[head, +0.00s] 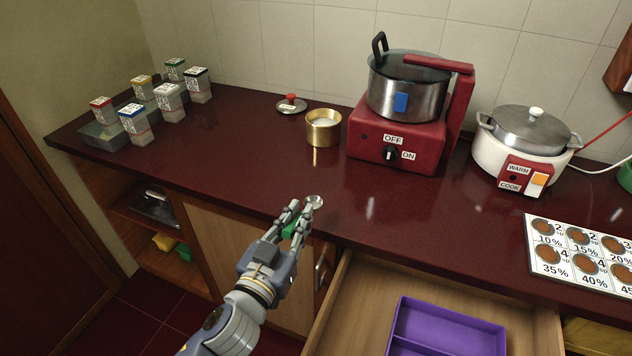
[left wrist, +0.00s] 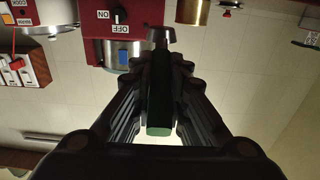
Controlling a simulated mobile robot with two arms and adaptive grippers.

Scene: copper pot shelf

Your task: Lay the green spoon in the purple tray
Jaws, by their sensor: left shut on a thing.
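My left gripper (head: 301,215) is shut on the green spoon (head: 289,231), above the counter's front edge. The spoon's green handle is mostly hidden by the fingers, and its metal bowl sticks out past the fingertips. In the left wrist view, the green handle end (left wrist: 160,131) shows between the two fingers (left wrist: 160,75), pointing toward the camera. The purple tray (head: 455,328) lies in the open drawer, to the right of and below the gripper. The visible part of the tray looks empty and has a divider. My right gripper is not in view.
The open wooden drawer (head: 337,318) juts out below the dark red counter (head: 250,170). A brass pot (head: 323,130), a red cooker (head: 398,141) with a steel pot, a white rice cooker (head: 520,150) and a picture chart (head: 580,255) stand or lie on the counter. Spice boxes are at left.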

